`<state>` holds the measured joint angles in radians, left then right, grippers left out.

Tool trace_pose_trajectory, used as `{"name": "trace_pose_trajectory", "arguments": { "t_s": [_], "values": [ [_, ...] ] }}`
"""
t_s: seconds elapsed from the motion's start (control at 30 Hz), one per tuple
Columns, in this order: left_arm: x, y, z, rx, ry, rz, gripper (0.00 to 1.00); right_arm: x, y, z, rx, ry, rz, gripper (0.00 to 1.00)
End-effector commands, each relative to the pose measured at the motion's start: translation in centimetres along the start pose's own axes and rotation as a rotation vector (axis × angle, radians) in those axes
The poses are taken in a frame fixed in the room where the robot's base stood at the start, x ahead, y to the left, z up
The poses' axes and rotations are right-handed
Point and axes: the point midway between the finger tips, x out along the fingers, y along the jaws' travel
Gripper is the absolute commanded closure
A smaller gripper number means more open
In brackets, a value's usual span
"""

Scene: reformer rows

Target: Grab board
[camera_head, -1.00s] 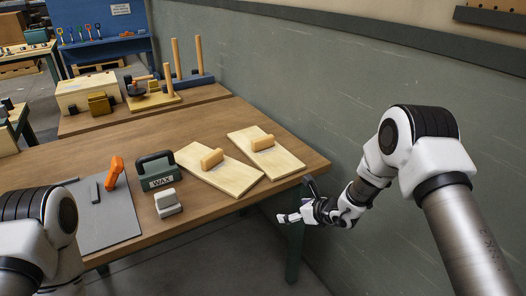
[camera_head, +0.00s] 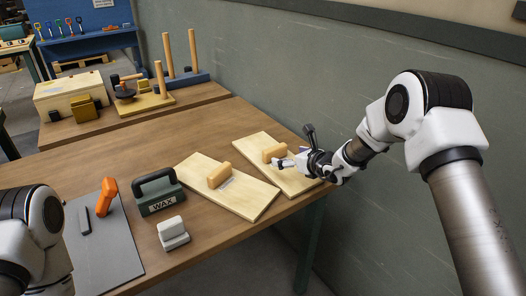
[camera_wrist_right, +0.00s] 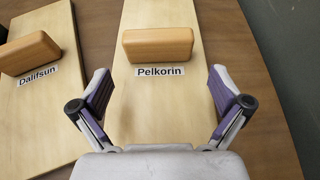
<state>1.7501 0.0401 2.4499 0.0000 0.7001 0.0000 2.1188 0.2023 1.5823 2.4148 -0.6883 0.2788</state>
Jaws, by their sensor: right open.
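Two pale wooden boards lie side by side on the brown table, each with a tan block handle. The right board (camera_head: 294,180) has its handle (camera_head: 274,150) near my right gripper (camera_head: 286,163). In the right wrist view this board (camera_wrist_right: 155,110) carries the label "Pelkorin" below its handle (camera_wrist_right: 158,45). My right gripper is open and empty there, its fingers (camera_wrist_right: 161,100) spread to either side of the board, short of the handle. The left board (camera_head: 240,198) is labelled "Dalifsun" in the wrist view (camera_wrist_right: 40,105). My left gripper is out of view; only my left arm shows.
A green WAX box (camera_head: 160,198), a grey-white block (camera_head: 173,233) and an orange tool (camera_head: 106,196) on a grey mat (camera_head: 105,250) are to the left. A green wall (camera_head: 320,80) runs close along the right table edge.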

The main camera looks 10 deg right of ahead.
Motion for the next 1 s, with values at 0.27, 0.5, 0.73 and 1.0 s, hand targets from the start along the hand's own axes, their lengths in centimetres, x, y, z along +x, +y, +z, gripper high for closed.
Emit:
{"name": "trace_pose_trajectory", "arguments": {
  "t_s": [0.27,0.5,0.73,1.0],
  "values": [
    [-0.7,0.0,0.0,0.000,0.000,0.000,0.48,3.0,0.1,0.0,-0.002,0.001,0.001,0.00],
    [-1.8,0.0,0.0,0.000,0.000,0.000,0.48,7.0,0.2,-0.3,-0.003,0.001,0.001,0.00],
    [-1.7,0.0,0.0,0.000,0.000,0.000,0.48,7.8,0.2,-0.4,0.000,0.000,0.000,0.00],
    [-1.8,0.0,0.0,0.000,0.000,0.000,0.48,7.8,0.2,-0.3,0.000,-0.002,0.000,0.67]
  ]
}}
